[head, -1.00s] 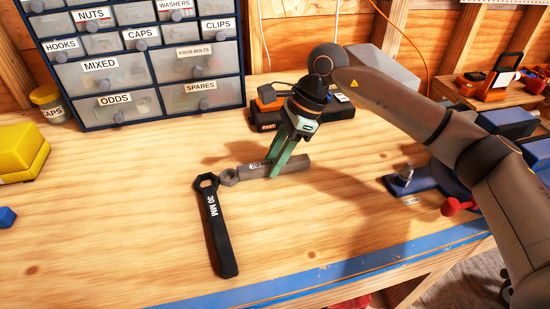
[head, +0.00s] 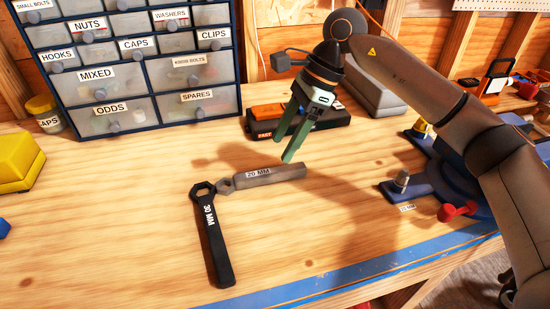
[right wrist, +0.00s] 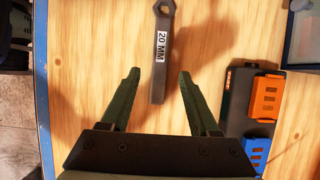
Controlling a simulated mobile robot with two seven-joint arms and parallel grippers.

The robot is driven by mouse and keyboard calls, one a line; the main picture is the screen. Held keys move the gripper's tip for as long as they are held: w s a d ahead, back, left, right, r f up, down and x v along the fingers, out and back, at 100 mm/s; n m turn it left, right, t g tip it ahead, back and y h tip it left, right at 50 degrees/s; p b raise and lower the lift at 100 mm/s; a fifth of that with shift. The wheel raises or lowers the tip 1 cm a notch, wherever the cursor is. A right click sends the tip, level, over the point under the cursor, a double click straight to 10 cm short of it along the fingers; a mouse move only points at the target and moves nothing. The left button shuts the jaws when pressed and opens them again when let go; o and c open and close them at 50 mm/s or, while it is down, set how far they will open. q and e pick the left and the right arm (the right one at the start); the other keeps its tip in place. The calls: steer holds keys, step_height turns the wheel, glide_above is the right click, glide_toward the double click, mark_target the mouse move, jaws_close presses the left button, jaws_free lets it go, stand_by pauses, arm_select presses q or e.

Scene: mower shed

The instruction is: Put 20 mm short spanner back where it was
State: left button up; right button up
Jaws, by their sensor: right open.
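The grey 20 mm short spanner (head: 275,174) lies flat on the wooden bench in the head view, its ring end to the left, close beside the ring of a black 30 mm spanner (head: 213,240). It also shows in the right wrist view (right wrist: 159,70), its handle end lying ahead of and between the fingers. My right gripper (head: 288,148) is open and empty, raised above the bench just behind the 20 mm spanner. Its green fingers (right wrist: 158,80) are spread apart in the right wrist view. My left gripper is not in view.
A drawer cabinet (head: 104,82) with labelled drawers stands at the back left. A black case (head: 335,118) with an orange part sits behind my right gripper. A blue device (head: 445,180) with a red knob is at the right.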

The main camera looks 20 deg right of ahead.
steer(key=v, duration=0.5)
stand_by(0.4)
